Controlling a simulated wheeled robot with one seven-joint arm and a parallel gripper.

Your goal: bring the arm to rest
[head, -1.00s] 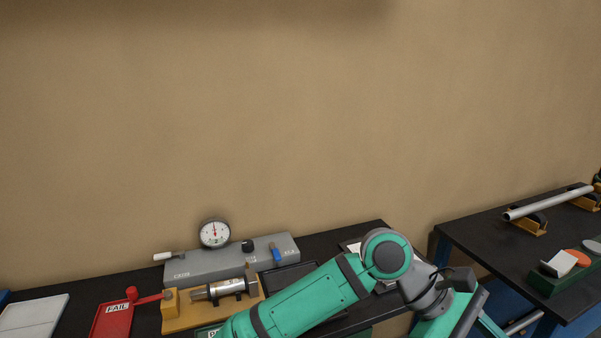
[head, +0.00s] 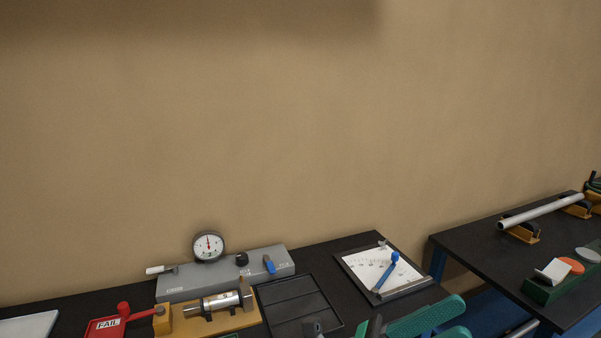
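Parts of my green arm (head: 425,318) show at the bottom of the head view, right of centre, low in front of the bench. My gripper cannot be made out. A small dark piece at the bottom edge by the black tray may belong to my arm, but I cannot tell. Nothing held is visible.
The dark bench carries a grey gauge box (head: 225,273) with a dial, a metal cylinder on a yellow fixture (head: 240,320), a red FAIL tray (head: 104,327), a black tray (head: 298,304) and a clipboard (head: 384,270). A second bench (head: 480,240) with a pipe stands right.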

